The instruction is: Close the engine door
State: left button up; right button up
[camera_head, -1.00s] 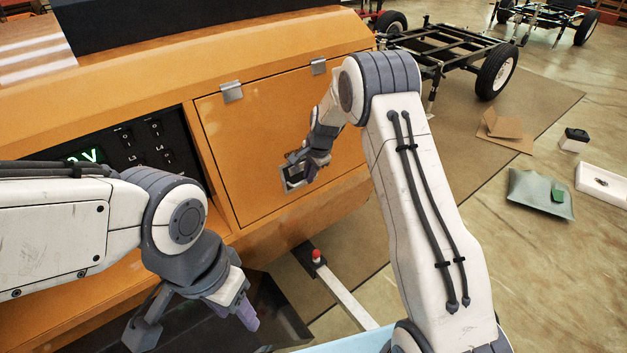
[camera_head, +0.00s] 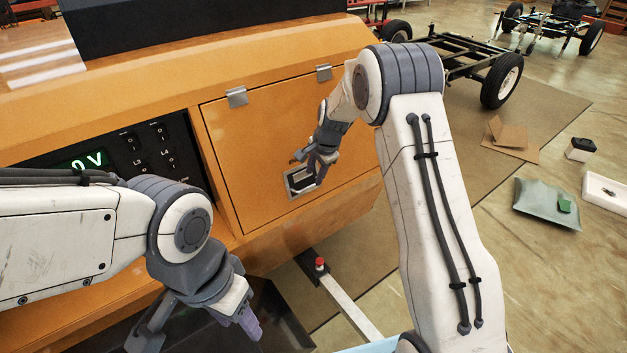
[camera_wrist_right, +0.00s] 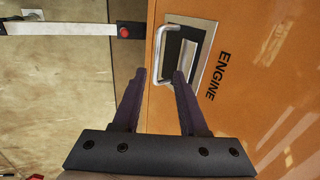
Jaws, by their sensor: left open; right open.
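The orange engine door (camera_head: 265,125) lies flat in the side of the orange machine, hinged along its top edge, with no gap that I can see. Its metal latch plate with a handle (camera_head: 299,182) is near the bottom edge. The right wrist view shows the door (camera_wrist_right: 265,80) with the word ENGINE beside the handle (camera_wrist_right: 160,55). My right gripper (camera_head: 318,172) is open, its fingertips just short of the handle; I cannot tell whether they touch it. It also shows in the right wrist view (camera_wrist_right: 158,78). My left gripper (camera_head: 243,325) is open and empty, low in front of the machine.
A control panel (camera_head: 140,150) with a green display is left of the door. A pale bar with a red knob (camera_head: 320,264) sticks out below it. A wheeled chassis (camera_head: 470,65), cardboard (camera_head: 510,138) and a grey pouch (camera_head: 545,203) are on the floor at right.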

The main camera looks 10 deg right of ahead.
jog(key=v, duration=0.6)
jog(key=shift+r+b, duration=0.25)
jog(key=shift+b, duration=0.1)
jog(key=shift+s, duration=0.1)
jog(key=s+a+r+n+g, duration=0.1)
jog(key=s+a+r+n, duration=0.25)
jog(key=s+a, duration=0.35)
jog(key=s+a+r+n+g, duration=0.1)
jog(key=s+a+r+n, duration=0.1)
jog(key=s+a+n, duration=0.55)
jog(key=s+d+n+g, duration=0.1)
jog(key=s+n, duration=0.8)
jog(key=s, duration=1.6)
jog(key=shift+s+d+f+n, duration=0.3)
jog(key=shift+d+f+n, duration=0.1)
